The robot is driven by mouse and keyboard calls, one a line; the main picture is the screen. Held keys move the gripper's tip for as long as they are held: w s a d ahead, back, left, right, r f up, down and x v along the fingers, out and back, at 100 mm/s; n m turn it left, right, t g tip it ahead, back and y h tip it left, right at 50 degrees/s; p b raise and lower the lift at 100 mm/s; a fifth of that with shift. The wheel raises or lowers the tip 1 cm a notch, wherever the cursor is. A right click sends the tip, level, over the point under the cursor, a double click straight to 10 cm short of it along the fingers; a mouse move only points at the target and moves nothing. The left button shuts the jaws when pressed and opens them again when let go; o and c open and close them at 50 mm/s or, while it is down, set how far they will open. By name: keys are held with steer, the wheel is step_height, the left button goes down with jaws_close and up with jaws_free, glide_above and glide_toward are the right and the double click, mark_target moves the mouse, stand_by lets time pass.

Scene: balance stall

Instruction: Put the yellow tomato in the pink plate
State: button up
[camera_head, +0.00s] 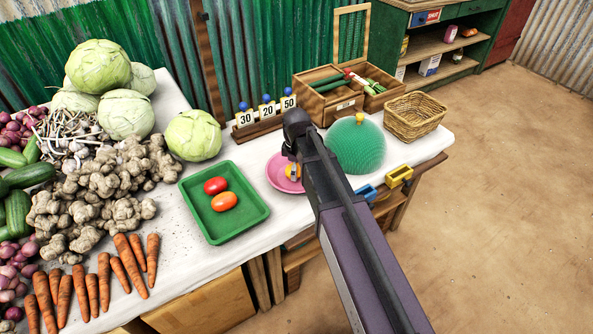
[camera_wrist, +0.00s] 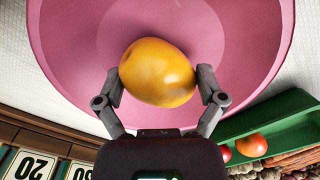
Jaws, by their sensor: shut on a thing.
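The yellow tomato (camera_wrist: 157,72) is between the two fingers of my gripper (camera_wrist: 160,85) in the wrist view, and the fingers are shut on its sides. The pink plate (camera_wrist: 75,50) lies behind the tomato in that view, and the tomato is over its inside. In the head view the pink plate (camera_head: 275,171) is on the white table, partly hidden by my arm. The yellow tomato (camera_head: 290,171) shows there as a small patch beside my gripper (camera_head: 294,174). I cannot tell whether the tomato touches the plate.
A green tray (camera_head: 190,199) left of the plate holds a red tomato (camera_head: 215,186) and an orange tomato (camera_head: 224,202). A green dome (camera_head: 358,146) stands close right of the plate. Number cards (camera_head: 268,112), a wooden crate (camera_head: 325,103) and a wicker basket (camera_head: 414,116) are behind.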

steer(key=shift+f, duration=0.15)
steer(key=o, duration=0.9)
steer(key=shift+c, duration=0.2)
steer(key=shift+r, duration=0.2)
step_height(320, 180, up, 12)
steer(key=p, duration=1.2)
stand_by(0.3)
